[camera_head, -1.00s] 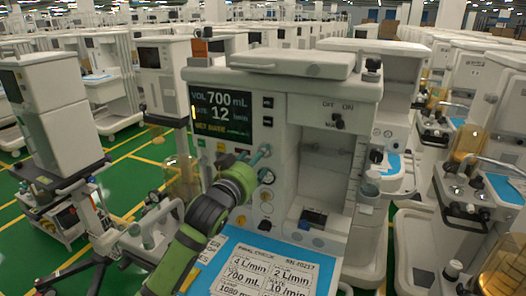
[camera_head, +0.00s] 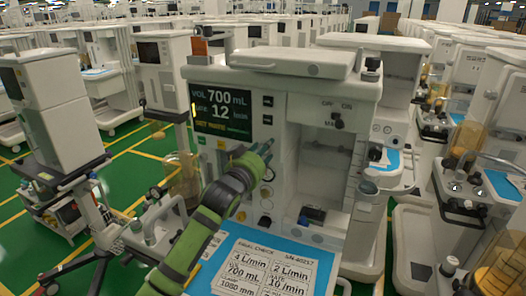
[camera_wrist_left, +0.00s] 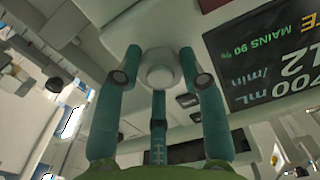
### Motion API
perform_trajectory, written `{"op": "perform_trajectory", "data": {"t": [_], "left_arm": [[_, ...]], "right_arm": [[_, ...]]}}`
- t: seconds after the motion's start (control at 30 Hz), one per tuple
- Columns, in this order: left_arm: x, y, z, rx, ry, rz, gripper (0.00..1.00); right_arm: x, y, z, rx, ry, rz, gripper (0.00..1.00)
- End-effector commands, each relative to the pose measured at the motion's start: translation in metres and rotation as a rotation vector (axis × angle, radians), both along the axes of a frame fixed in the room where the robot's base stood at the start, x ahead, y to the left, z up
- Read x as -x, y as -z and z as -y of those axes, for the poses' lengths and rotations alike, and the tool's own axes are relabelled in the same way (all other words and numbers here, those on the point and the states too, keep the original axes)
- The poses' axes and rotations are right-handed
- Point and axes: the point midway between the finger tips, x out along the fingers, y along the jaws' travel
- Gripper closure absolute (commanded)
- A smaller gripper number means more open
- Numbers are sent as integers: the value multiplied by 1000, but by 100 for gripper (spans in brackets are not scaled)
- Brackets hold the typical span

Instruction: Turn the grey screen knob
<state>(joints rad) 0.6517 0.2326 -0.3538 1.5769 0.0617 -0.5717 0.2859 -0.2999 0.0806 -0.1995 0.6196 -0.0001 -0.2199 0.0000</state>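The anaesthesia machine's dark screen (camera_head: 222,112) reads VOL 700 mL and a rate of 12 /min. It also shows at the right of the left wrist view (camera_wrist_left: 265,60). My left gripper (camera_head: 266,150) reaches the front panel just below and right of the screen. In the left wrist view its teal fingers (camera_wrist_left: 160,55) stand spread around a round pale grey knob (camera_wrist_left: 160,76). Narrow gaps show between the side fingers and the knob, so it looks open; contact cannot be told. In the head view the fingers hide the knob. My right gripper is not in view.
Two small dark buttons (camera_head: 268,101) sit right of the screen. A white check card (camera_head: 262,268) lies on the blue work surface below my arm. A dark selector knob (camera_head: 338,121) is on the upper right panel. Other carts stand close on both sides.

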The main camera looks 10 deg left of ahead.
Motion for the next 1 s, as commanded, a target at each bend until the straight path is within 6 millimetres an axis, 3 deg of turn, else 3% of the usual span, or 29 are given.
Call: {"op": "perform_trajectory", "data": {"t": [0.47,1.0], "left_arm": [[0,-1,1,134,0,-27,92],[0,-2,1,615,0,-121,92]], "right_arm": [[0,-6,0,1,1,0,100],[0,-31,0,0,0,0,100]]}}
